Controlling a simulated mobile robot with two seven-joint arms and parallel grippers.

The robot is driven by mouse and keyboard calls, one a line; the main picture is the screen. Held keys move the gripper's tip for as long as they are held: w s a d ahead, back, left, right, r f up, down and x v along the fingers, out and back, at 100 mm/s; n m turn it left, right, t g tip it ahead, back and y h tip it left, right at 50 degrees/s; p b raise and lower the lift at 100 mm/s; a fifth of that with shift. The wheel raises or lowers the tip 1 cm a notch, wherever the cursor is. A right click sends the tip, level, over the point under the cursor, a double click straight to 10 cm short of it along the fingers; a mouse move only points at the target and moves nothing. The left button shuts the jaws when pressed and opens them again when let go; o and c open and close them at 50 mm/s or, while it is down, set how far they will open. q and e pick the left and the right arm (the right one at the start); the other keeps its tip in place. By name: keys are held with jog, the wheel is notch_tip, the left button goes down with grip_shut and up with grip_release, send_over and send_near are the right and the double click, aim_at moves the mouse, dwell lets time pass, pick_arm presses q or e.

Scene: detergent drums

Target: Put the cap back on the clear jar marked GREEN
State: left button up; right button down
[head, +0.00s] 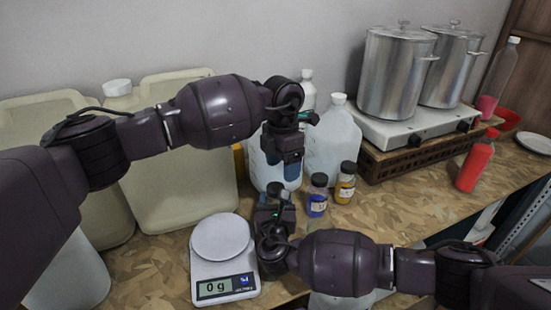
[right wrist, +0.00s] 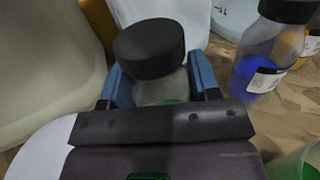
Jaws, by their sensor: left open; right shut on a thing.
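A black cap (right wrist: 149,48) sits over the top of a clear jar (right wrist: 162,88) in the right wrist view. Green shows low in the jar; I see no label on it. The cap looks slightly tilted in this view, and I cannot tell whether it is seated. My right gripper (right wrist: 160,92) is shut on the jar, with a blue finger on each side below the cap. In the head view my right gripper (head: 274,194) is just right of the scale. My left gripper (head: 290,170) is open and points down just above it. The jar is mostly hidden there.
A white scale (head: 222,262) reads 0 g. A blue jar (head: 317,198) and a yellow jar (head: 345,186), both black-capped, stand close on the right. Large jugs (head: 180,190) stand behind. A red bottle (head: 475,165) and steel pots (head: 395,75) are farther right. The counter's right-middle is clear.

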aim_at(275, 187)
pick_arm(q)
jog(key=n, duration=0.7)
jog(key=shift+r, duration=0.3)
jog(key=n, duration=0.5)
jog(key=shift+r+n, duration=0.2)
jog(key=shift+n, duration=0.1)
jog(key=n, duration=0.6)
jog(key=shift+w+a+r+n+h, duration=0.1)
jog(key=shift+w+r+n+h, duration=0.05)
jog(key=shift+r+n+h, duration=0.2)
jog(key=n, duration=0.5)
jog(key=shift+w+a+r+n+t, duration=0.1)
jog(key=shift+r+n+t, duration=0.1)
jog(key=shift+n+t, duration=0.15)
jog(key=shift+a+f+y, duration=0.45)
jog(key=shift+a, duration=0.2)
jog(key=shift+f, duration=0.1)
jog(key=shift+f, duration=3.9)
